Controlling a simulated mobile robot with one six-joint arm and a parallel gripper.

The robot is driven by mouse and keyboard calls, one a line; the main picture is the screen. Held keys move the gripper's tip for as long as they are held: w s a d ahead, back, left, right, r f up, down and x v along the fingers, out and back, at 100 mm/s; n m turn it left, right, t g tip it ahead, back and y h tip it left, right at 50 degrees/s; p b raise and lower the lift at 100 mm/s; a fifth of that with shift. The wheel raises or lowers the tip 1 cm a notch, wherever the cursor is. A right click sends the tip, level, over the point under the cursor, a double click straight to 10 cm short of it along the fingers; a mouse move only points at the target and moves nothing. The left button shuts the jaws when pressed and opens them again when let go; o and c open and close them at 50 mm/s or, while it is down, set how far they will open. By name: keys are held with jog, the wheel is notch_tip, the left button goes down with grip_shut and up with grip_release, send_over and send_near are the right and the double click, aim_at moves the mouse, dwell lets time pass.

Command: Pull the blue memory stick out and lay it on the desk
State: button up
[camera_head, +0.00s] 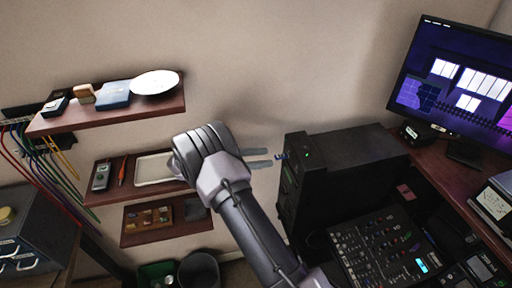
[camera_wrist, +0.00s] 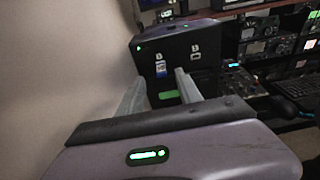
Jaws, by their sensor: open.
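The small blue memory stick (camera_head: 281,156) sticks out of the front of a black computer tower (camera_head: 360,156). In the wrist view the stick (camera_wrist: 160,68) shows on the tower's dark front face (camera_wrist: 178,52), below a small light port mark. My gripper (camera_head: 268,157) is open and empty, its two fingers pointing at the stick from the left in the head view. In the wrist view the fingertips (camera_wrist: 159,77) lie either side of the stick's line of sight; I cannot tell whether they touch it. The reddish-brown desk (camera_head: 436,170) is at the right.
A mixer panel (camera_head: 378,250) stands in front of the tower, and a monitor (camera_head: 456,80) is on the desk. Wall shelves (camera_head: 150,108) with small items are at the left. A white plate (camera_head: 155,82) lies on the top shelf.

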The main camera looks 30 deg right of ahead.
aim_at(283, 155)
jog(key=x, duration=0.5)
jog(key=shift+s+d+r, duration=0.2)
jog(key=shift+d, duration=0.15)
grip_shut()
